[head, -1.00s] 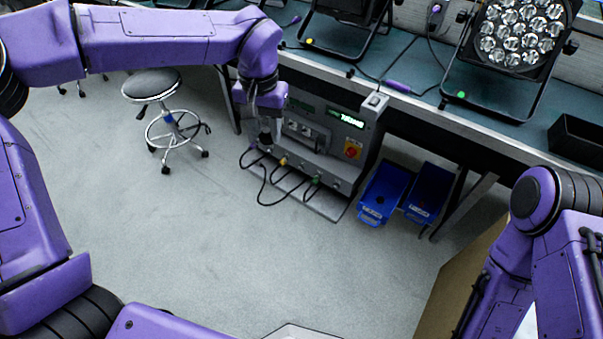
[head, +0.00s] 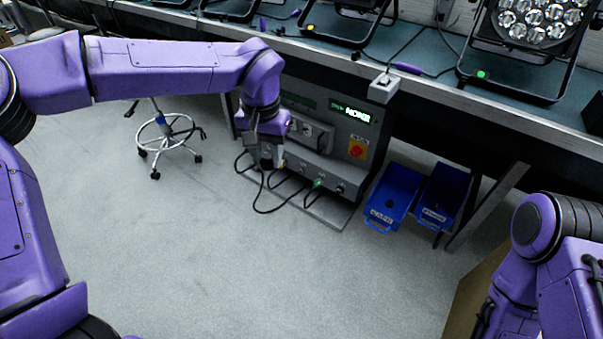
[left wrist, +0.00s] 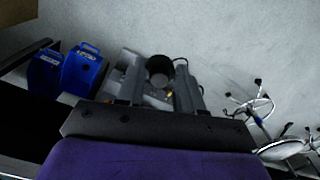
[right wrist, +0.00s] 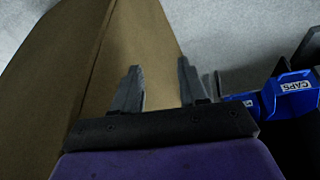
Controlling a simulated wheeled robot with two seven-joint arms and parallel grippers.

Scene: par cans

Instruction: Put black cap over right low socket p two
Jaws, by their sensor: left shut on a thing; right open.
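The grey rack (head: 312,105) with a lit green display stands under the bench. Along its low front runs a row of sockets, some with black cables and one with a green plug (head: 318,183). A low socket (head: 340,188) at the right end shows no cable. I cannot read which one is p two. My left gripper (head: 267,160) is at the left end of this row, pointing down. In the left wrist view it is shut on the round black cap (left wrist: 160,66). My right gripper (right wrist: 157,88) is open and empty, away from the rack.
Two blue bins (head: 391,193) (head: 440,194) stand right of the rack; one reads CAPS in the right wrist view (right wrist: 292,98). A brown board (right wrist: 135,70) is behind my right gripper. A stool (head: 168,140) stands left. The floor in front is clear.

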